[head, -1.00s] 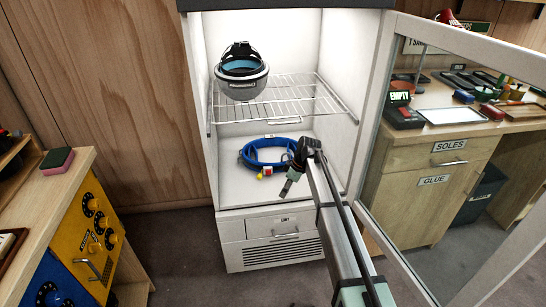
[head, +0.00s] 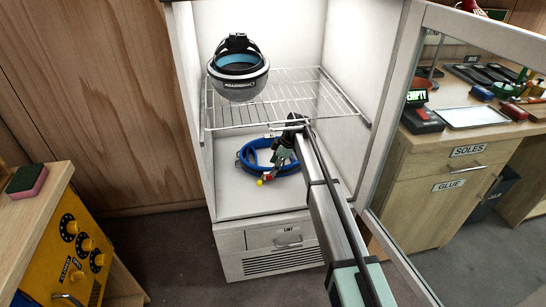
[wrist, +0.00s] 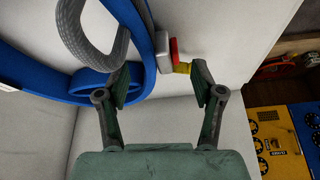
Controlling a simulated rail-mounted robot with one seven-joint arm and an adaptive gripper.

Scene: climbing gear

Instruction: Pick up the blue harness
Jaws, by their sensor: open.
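The blue harness (head: 246,154) lies coiled on the floor of the open white cabinet, below the wire shelf. In the wrist view its blue webbing (wrist: 50,74) fills the upper left, with a grey loop (wrist: 80,30) and a red and yellow tag (wrist: 177,58). My gripper (head: 272,172) reaches into the cabinet over the harness and hides part of it. In the wrist view my gripper (wrist: 160,88) is open, its left finger close to the webbing and its right finger beside the tag. Whether either finger touches the harness I cannot tell.
A grey helmet (head: 238,75) sits on the wire shelf (head: 290,100) above the harness. The glass door (head: 390,110) stands open at the right. A wooden bench with a sponge (head: 27,181) and a yellow panel (head: 85,250) is at the left.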

